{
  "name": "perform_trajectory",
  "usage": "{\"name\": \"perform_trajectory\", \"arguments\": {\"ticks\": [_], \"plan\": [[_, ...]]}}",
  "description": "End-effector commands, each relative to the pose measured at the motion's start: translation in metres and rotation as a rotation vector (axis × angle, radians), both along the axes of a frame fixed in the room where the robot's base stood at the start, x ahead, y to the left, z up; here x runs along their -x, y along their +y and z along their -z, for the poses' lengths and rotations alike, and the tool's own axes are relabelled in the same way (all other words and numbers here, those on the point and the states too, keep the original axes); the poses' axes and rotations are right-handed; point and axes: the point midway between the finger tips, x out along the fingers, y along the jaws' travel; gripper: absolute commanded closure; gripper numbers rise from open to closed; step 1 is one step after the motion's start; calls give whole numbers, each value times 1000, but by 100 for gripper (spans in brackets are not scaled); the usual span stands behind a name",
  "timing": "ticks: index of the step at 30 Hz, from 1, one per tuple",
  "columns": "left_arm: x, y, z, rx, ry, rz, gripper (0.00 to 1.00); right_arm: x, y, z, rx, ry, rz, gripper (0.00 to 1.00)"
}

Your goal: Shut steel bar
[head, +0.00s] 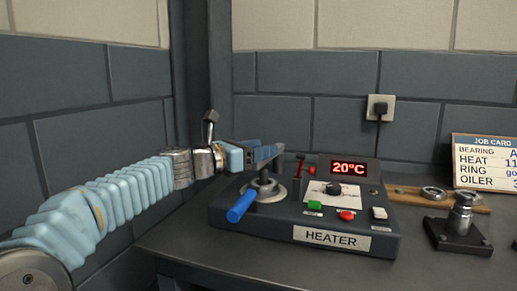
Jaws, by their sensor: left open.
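The heater (345,254) stands on the dark bench, with a red display reading 20°C. A metal post on a round base (268,194) rises at its left end. A short bar with a blue handle (242,205) runs from this post toward the front left, out over the heater's front edge; I take it for the steel bar, swung out. My left gripper (276,152) reaches in from the left and is open, just above the post and behind the blue handle. Its fingers hide the post's top; I cannot tell whether they touch it. My right gripper is out of view.
A red-handled upright (298,166), a dial, and green (314,205) and red (347,215) buttons sit right of the post. A metal piece on a black base (459,220), a wooden board with rings (405,193) and a job card (485,163) are farther right. Walls close the back and left.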

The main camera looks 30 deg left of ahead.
Motion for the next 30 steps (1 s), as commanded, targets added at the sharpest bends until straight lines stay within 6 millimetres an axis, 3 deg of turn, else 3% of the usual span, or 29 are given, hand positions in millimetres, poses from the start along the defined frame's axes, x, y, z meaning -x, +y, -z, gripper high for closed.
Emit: {"name": "perform_trajectory", "arguments": {"ticks": [4,14,21,30], "plan": [[0,0,0,0,0,0,49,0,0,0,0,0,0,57],[0,0,0,0,0,0,100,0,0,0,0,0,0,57],[0,-1,0,0,0,-4,100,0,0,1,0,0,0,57],[-2,-18,1,-1,0,-120,100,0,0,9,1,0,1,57]]}}
